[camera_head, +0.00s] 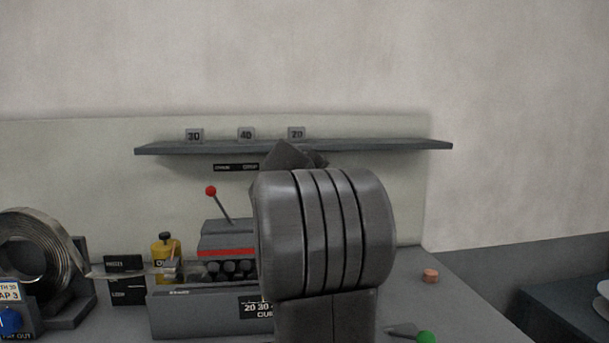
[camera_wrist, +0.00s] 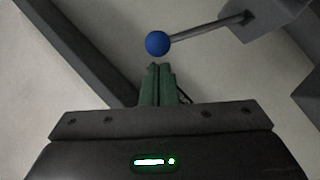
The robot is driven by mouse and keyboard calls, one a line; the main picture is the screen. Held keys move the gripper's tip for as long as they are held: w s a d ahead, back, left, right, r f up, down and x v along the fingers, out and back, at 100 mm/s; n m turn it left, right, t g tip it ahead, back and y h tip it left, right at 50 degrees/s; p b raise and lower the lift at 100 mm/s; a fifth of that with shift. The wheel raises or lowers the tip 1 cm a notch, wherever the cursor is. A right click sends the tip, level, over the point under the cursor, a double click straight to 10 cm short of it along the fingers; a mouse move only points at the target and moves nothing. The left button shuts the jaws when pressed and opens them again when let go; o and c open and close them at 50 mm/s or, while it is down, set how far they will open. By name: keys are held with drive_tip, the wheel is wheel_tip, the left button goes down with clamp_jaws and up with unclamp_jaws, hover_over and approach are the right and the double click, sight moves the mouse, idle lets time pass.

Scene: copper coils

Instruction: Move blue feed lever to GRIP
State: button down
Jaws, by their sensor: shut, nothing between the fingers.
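The blue feed lever shows in the wrist view as a blue ball (camera_wrist: 157,43) on a thin grey rod (camera_wrist: 208,28). The rod runs right and up to a grey block (camera_wrist: 262,14). My gripper (camera_wrist: 159,67) has green fingers pressed together, with nothing between them. In the picture, its tips lie just below the blue ball with a small gap; I cannot tell the depth between them. In the head view my grey arm covers the centre and hides the gripper. No GRIP mark is readable in the wrist view.
In the head view, a red-knobbed lever (camera_head: 211,191) stands on a grey machine left of my arm. A blue knob (camera_head: 10,322), metal coil (camera_head: 40,250) and yellow bottle (camera_head: 166,257) are further left. A green knob (camera_head: 426,337) and copper piece (camera_head: 430,275) lie right. A shelf (camera_head: 400,146) is behind.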

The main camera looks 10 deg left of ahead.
drive_tip(key=shift+w+d+f, duration=0.15)
drive_tip(key=shift+d, duration=0.5)
